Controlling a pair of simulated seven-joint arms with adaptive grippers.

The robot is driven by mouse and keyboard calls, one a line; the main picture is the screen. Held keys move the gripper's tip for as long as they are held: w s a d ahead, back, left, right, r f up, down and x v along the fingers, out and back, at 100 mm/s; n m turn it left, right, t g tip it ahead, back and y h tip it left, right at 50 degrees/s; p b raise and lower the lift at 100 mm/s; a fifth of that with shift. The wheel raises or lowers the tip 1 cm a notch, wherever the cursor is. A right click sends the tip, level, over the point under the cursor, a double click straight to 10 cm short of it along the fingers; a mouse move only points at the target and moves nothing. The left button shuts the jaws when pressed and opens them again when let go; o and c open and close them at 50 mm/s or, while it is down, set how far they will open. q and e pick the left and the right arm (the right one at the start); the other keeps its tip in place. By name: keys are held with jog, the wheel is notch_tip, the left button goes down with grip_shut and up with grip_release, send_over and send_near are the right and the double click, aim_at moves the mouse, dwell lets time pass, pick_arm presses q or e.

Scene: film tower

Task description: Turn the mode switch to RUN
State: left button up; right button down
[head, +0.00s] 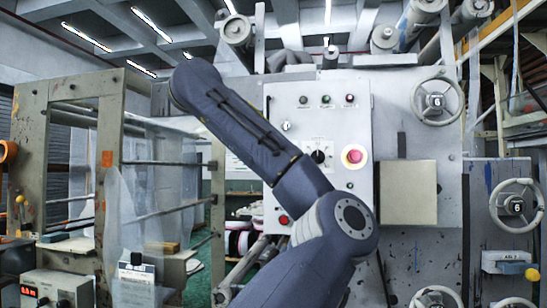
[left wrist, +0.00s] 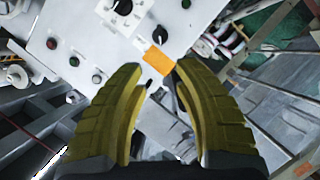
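The pale control panel (head: 335,120) carries a black rotary knob on a white dial (head: 318,155); the dial (left wrist: 122,7) is at the top of the left wrist view. A small switch (head: 286,126) sits up and left of it. I cannot read labels, so which one is the mode switch is unclear. My left gripper (left wrist: 160,75) has yellow fingers standing apart, facing the panel. A small black knob (left wrist: 160,88) shows in the gap between them, below an orange patch (left wrist: 158,60); no contact is visible. My arm hides this gripper in the head view. My right gripper is not in view.
Indicators, one green (head: 326,99), line the panel top. A red button (head: 283,220) sits low left. A beige box (head: 408,192) and handwheels (head: 437,101) stand right; a film frame (head: 112,165) stands left.

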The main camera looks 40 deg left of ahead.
pick_arm(q)
jog(key=x, duration=1.7)
jog(key=shift+w+r, duration=0.1)
grip_shut()
